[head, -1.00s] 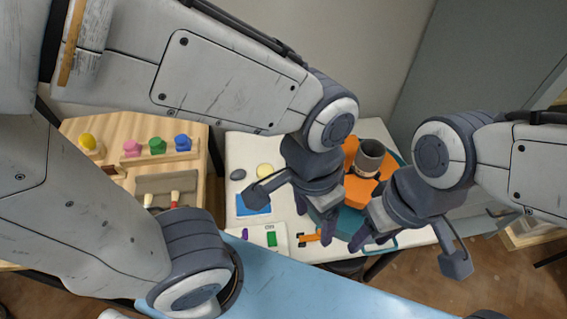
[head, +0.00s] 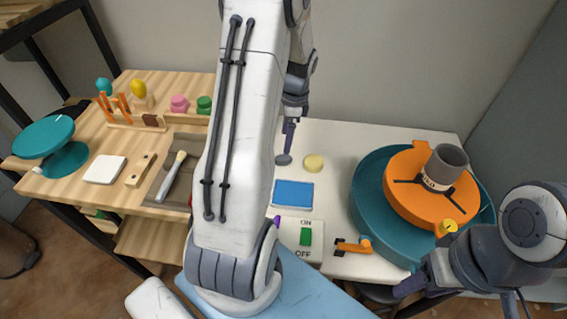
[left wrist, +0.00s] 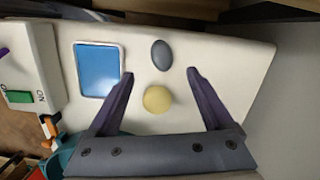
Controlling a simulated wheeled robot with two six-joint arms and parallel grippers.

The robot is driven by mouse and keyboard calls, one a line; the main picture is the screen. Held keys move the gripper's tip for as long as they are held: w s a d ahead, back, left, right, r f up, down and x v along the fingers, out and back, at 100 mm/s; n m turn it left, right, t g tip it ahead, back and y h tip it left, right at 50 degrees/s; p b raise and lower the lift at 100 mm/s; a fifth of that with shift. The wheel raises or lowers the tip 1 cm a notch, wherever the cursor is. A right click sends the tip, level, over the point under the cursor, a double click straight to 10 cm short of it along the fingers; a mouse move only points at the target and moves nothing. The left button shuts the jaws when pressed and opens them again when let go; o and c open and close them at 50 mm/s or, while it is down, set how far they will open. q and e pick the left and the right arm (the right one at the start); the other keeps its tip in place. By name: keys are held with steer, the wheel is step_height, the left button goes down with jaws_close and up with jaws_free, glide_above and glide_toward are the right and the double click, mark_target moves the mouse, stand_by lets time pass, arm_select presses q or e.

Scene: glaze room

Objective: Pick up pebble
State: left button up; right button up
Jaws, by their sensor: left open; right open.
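The pebble, a dark grey oval stone, lies on the white table; it shows in the left wrist view (left wrist: 161,54) and in the head view (head: 283,160). My left gripper (head: 289,136) points down over the table by the pebble. In the left wrist view my left gripper (left wrist: 160,76) has its fingers spread and empty, with the pebble just beyond the line between the fingertips. My right gripper (head: 412,288) is open at the lower right of the head view, in front of the teal wheel basin, and part of it is hidden.
A round yellow piece (left wrist: 157,99) lies close to the pebble. A blue pad (head: 293,194) and a switch panel (head: 302,234) are nearer. The teal basin (head: 367,222) with an orange wheel and grey cylinder stands at right. A wooden bench (head: 122,215) with tools is at left.

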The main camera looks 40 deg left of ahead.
mark_target(284, 157)
arm_select(q)
step_height(284, 157, down, 4)
steer(key=shift+s+a+r, duration=0.15)
steer(key=shift+r, duration=0.05)
steer(key=shift+a+f+b, duration=0.15)
steer(key=shift+f+b, duration=0.05)
steer(key=shift+f, duration=1.15)
steer(key=shift+a+f+b, duration=0.1)
steer(key=shift+f+b, duration=0.05)
steer(key=shift+f, duration=1.2)
jaws_close()
steer(key=shift+r, duration=0.1)
steer(key=shift+r, duration=0.6)
step_height(284, 157, up, 3)
steer(key=shift+f, duration=0.1)
steer(key=w+d+r, duration=0.1)
steer(key=d+r, duration=0.6)
steer(key=d, duration=0.4)
steer(key=shift+d+p, duration=0.3)
steer(key=shift+p, duration=0.05)
